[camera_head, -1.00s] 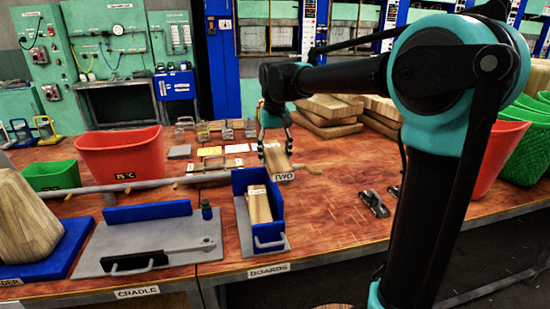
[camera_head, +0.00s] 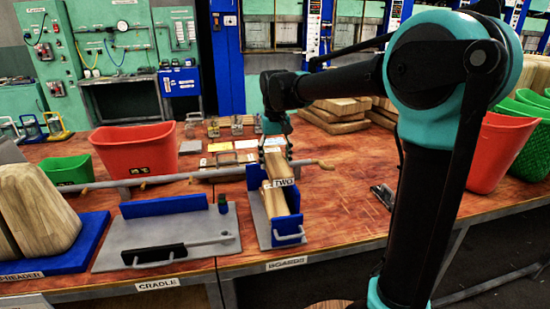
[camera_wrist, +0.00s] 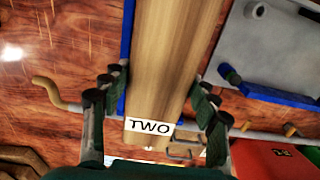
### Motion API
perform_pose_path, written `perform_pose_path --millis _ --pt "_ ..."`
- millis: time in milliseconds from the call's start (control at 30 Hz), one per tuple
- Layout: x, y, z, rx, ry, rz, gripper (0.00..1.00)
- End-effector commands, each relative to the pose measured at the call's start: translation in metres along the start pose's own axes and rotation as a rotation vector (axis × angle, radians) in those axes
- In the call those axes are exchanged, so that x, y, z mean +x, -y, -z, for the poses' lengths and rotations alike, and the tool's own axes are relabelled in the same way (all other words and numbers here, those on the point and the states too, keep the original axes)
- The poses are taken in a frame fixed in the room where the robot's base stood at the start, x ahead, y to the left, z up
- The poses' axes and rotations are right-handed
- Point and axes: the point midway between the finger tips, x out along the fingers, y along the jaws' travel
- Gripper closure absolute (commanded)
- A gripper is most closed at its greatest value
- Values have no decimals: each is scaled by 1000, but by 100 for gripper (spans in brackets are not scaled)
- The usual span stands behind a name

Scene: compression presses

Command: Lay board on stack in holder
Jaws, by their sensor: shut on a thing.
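My gripper (camera_head: 274,152) is shut on a wooden board labelled TWO (camera_head: 276,170) and holds it over the blue-walled holder (camera_head: 254,185) marked BOARDS. In the wrist view the board (camera_wrist: 165,60) runs lengthwise between my fingers (camera_wrist: 157,98), its TWO label near the palm. In the head view a wooden stack (camera_head: 279,202) shows in the holder below and in front of the held board. The held board hides part of the stack, and I cannot tell whether the two touch. A blue wall (camera_wrist: 126,60) of the holder shows along one side of the board in the wrist view.
A grey cradle plate (camera_head: 165,236) with a blue bar lies left of the holder. A long rod (camera_head: 150,180) crosses behind. Red (camera_head: 133,152) and green (camera_head: 66,173) bins stand at left. The table right of the holder is mostly clear, with a small metal part (camera_head: 384,195).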

Motion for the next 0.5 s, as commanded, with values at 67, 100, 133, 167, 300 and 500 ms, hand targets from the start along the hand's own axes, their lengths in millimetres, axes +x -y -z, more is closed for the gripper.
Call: perform_pose_path --millis 67,100,133,167,300,500 --pt "0 0 0 0 0 0 78" --pt "0 0 0 0 0 0 78" --pt "0 0 0 0 0 0 78" --pt "0 0 0 0 0 0 78" --pt "0 0 0 0 0 0 78" --pt "5 0 0 0 0 0 78"
